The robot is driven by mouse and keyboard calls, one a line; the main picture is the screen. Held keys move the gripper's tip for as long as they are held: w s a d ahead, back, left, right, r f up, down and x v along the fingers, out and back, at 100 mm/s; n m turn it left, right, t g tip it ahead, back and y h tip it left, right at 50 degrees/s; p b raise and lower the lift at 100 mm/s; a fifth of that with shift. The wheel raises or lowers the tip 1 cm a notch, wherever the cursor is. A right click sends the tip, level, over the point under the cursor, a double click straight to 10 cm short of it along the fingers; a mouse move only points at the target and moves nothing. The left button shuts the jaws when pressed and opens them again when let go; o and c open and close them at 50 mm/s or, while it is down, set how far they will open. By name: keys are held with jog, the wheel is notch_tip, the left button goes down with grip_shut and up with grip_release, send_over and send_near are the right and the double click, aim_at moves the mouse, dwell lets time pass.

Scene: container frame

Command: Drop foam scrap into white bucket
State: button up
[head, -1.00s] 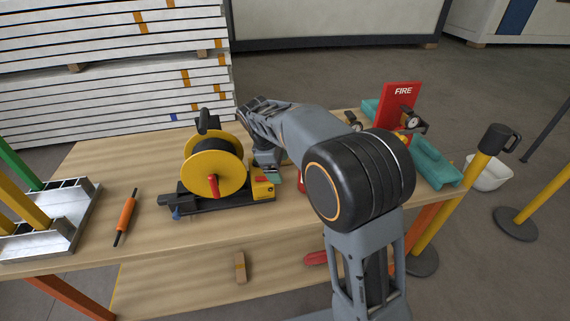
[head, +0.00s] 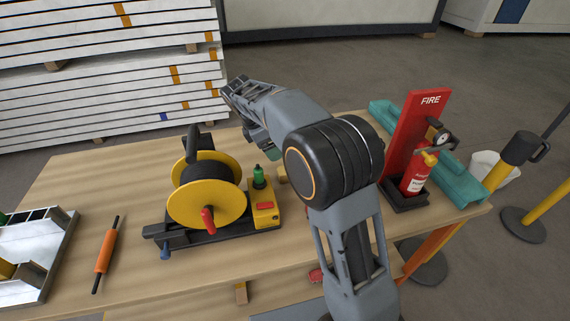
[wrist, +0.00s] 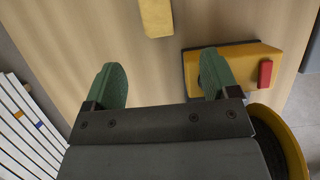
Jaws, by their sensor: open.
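A yellow block, apparently the foam scrap, lies on the table ahead of my gripper, partly cut off at the top of the wrist view (wrist: 157,16). In the head view a bit of this block (head: 282,173) shows beside my arm, which hides the rest. My gripper (wrist: 163,78) is open, its two green fingers apart with nothing between them. In the head view my gripper (head: 266,166) hangs by the reel's yellow box, one finger overlapping it. The white bucket (head: 484,163) stands on the floor beyond the table's right end, partly hidden by a post.
A yellow and black cable reel (head: 207,203) stands left of my gripper. A fire extinguisher (head: 415,172) with a red board and teal parts occupy the right end. An orange-handled tool (head: 106,250) lies at left. White stacked panels (head: 110,80) are behind the table.

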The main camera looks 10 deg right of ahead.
aim_at(281, 170)
jog(key=x, duration=0.5)
jog(key=b+x, duration=0.1)
jog(key=x, duration=0.1)
jog(key=shift+w+d+f, duration=0.2)
jog(key=shift+w+f, duration=0.05)
jog(key=shift+w, duration=0.05)
jog(key=shift+b+x, duration=0.45)
jog(key=shift+x, duration=2.5)
jog(key=shift+d, duration=0.15)
jog(key=c, duration=1)
